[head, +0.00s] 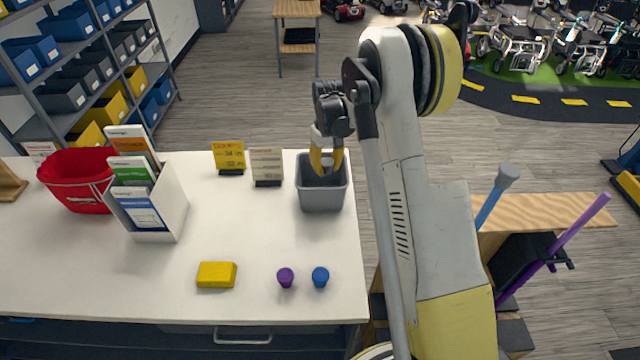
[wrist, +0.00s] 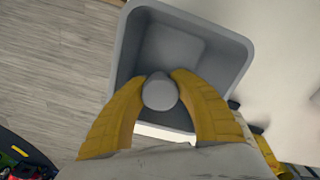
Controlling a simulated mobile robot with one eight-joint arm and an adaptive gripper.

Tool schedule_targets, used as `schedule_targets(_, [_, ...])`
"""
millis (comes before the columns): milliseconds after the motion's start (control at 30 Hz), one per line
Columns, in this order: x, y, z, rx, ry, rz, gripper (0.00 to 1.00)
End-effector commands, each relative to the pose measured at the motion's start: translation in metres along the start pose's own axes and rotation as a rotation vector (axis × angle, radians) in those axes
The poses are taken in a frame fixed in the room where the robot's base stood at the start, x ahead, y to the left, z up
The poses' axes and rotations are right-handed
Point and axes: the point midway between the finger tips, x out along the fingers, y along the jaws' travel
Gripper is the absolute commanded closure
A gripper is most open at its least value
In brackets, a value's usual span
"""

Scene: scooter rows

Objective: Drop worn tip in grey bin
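The grey bin (head: 322,198) stands at the right end of the white counter in the head view. My gripper (head: 326,168) points down over its opening. In the wrist view, the yellow fingers of my gripper (wrist: 160,88) are closed around a rounded grey tip (wrist: 160,93), one finger on each side. The tip is over the grey bin (wrist: 245,45), whose inside looks empty where it shows. I cannot tell exactly how high the tip is above the bin floor.
On the counter (head: 120,285) are a purple tip (head: 285,277), a blue tip (head: 320,276), a yellow block (head: 216,274), a leaflet holder (head: 160,210), a red basket (head: 75,185) and two small signs. Canes stand right of the counter. The counter's middle is clear.

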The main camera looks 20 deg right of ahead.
Motion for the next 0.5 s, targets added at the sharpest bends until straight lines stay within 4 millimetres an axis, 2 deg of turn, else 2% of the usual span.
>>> schedule_targets(33, [0.000,0.000,0.000,0.000,0.000,0.000,0.57])
schedule_targets(67, [0.000,0.000,0.000,0.000,0.000,0.000,0.48])
schedule_targets(367, [-0.001,0.000,0.000,0.000,0.000,0.000,0.48])
schedule_targets(500, [-0.012,0.000,0.000,0.000,0.000,0.000,0.48])
